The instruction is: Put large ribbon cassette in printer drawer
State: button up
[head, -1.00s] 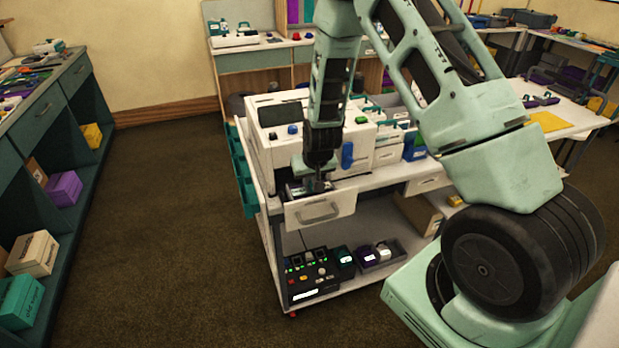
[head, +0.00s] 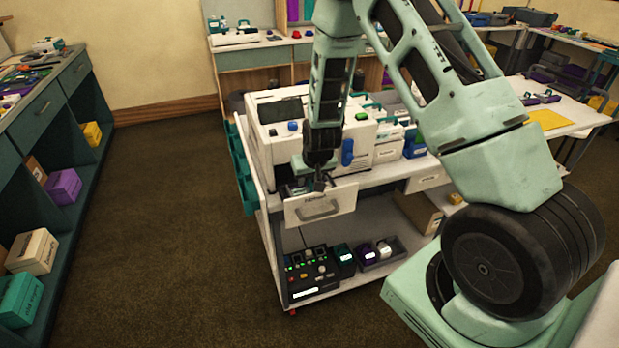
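The white printer (head: 262,150) stands on a wheeled cart, with a dark screen and blue and green buttons on top. Its drawer (head: 335,204) is pulled out at the front and has a grey handle. My gripper (head: 318,187) points down at the open drawer, close to its front panel. A dark item with a light label (head: 294,190) lies in the drawer beside my gripper; it may be the large ribbon cassette, but it is partly hidden. The fingers are small and dark here, and I cannot tell whether they are open or shut.
The cart's lower shelf (head: 335,290) carries a black control box (head: 313,272) and a tray (head: 385,252) with purple and white items. Shelving with boxes (head: 64,187) runs along the left. The brown floor (head: 170,220) between is clear.

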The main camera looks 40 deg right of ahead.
jog(key=b+v, duration=0.1)
jog(key=v, duration=1.6)
jog(key=shift+r, duration=0.15)
jog(key=shift+a, duration=0.1)
jog(key=s+a+r+n+g+y, duration=0.1)
jog(key=s+a+n, duration=0.3)
jog(key=a, duration=0.5)
jog(key=s+a+r+n+g+y, duration=0.1)
jog(key=s+a+y, duration=0.1)
jog(key=s+a, duration=0.45)
jog(key=s+a+r+n+g+h+b, duration=0.1)
jog(key=s+a+n, duration=0.5)
jog(key=s, duration=0.8)
jog(key=a+r+g, duration=0.1)
jog(key=a, duration=0.1)
jog(key=shift+s+a, duration=0.25)
jog(key=shift+a, duration=0.1)
